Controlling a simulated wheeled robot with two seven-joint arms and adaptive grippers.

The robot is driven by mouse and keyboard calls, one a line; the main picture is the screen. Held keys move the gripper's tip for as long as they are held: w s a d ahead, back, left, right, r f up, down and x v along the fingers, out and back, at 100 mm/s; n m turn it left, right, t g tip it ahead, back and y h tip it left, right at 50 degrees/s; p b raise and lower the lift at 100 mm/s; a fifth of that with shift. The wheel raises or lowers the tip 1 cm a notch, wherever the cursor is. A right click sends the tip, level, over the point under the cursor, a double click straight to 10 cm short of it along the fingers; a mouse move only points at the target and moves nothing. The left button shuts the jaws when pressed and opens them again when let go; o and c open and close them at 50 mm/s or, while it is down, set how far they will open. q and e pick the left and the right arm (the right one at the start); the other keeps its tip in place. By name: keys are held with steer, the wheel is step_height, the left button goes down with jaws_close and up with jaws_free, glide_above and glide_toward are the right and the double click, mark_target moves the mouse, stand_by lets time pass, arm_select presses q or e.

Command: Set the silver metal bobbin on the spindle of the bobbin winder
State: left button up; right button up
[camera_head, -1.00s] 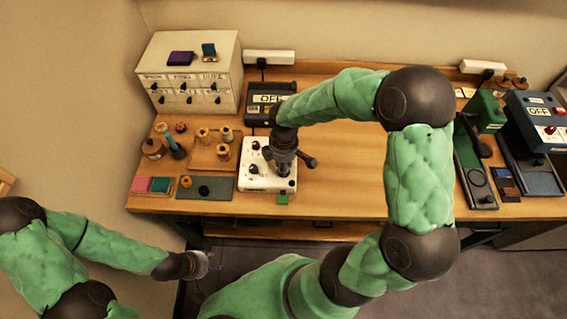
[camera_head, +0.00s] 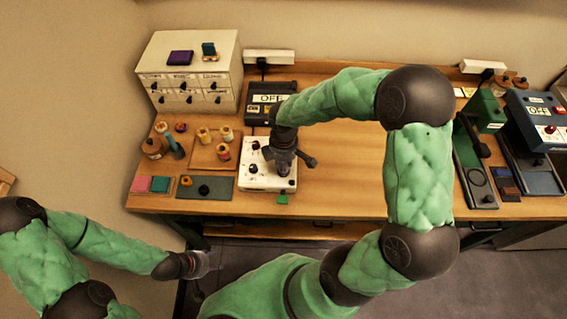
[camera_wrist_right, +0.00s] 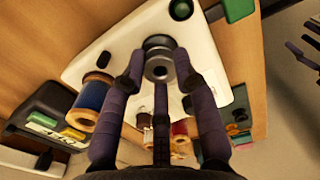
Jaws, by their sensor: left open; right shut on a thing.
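The silver metal bobbin (camera_wrist_right: 158,67) shows in the right wrist view, between the fingertips of my right gripper (camera_wrist_right: 160,72), which is shut on it. The white bobbin winder (camera_head: 256,181) stands on the table, and its white top (camera_wrist_right: 112,50) lies below the bobbin in the wrist view. My right gripper (camera_head: 282,168) is over the winder in the head view and covers part of it. The spindle is hidden, so I cannot tell whether the bobbin touches it. My left gripper (camera_head: 206,265) is open and empty, low in front of the table's left side.
Thread spools (camera_head: 223,152) stand on a wooden board left of the winder. A dark box marked OFF (camera_head: 258,115) is behind it. A grey-green mat (camera_head: 218,189) lies at the front left. The table right of the winder (camera_head: 345,170) is clear.

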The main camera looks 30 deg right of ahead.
steer(key=shift+f+b, duration=0.3)
steer(key=shift+f, duration=0.2)
steer(key=o, duration=0.7)
steer(key=shift+c, duration=0.2)
steer(key=shift+r, duration=0.1)
step_height(320, 180, up, 11)
steer(key=p, duration=0.9)
stand_by(0.4)
